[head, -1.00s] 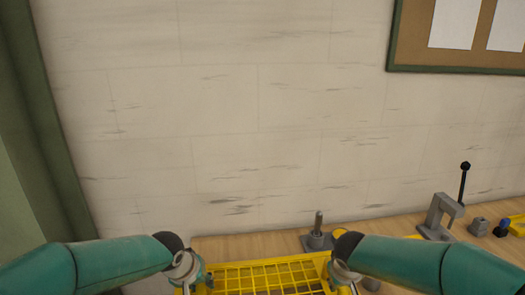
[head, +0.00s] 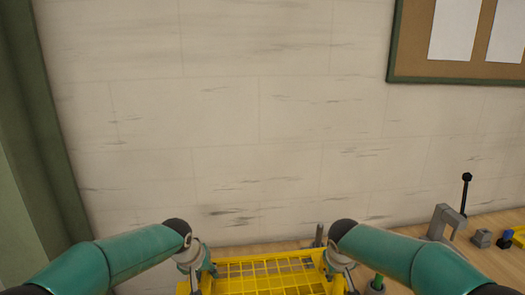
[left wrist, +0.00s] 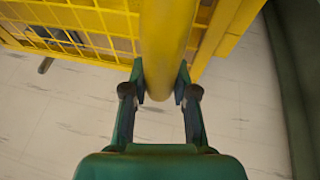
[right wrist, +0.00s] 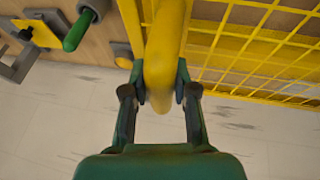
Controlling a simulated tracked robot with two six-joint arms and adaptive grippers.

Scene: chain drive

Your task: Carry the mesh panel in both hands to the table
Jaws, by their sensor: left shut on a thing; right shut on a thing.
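The yellow mesh panel (head: 265,270) is held between my two grippers, low in the head view. Its near part is cut off by the picture's bottom edge. My left gripper (head: 207,270) is shut on the panel's left side; in the left wrist view its fingers (left wrist: 160,88) close around a thick yellow bar (left wrist: 167,45). My right gripper (head: 335,268) is shut on the right side; in the right wrist view its fingers (right wrist: 160,88) close around a yellow bar (right wrist: 163,45). The wooden table (head: 275,248) stands against the wall, partly behind and beneath the panel.
A grey post (head: 319,233) stands on the table behind the panel's right end. A green-handled tool (head: 377,284) is beside my right gripper. A grey clamp-like fixture (head: 443,220), a black-knobbed lever (head: 466,192) and small blocks (head: 481,238) are further right.

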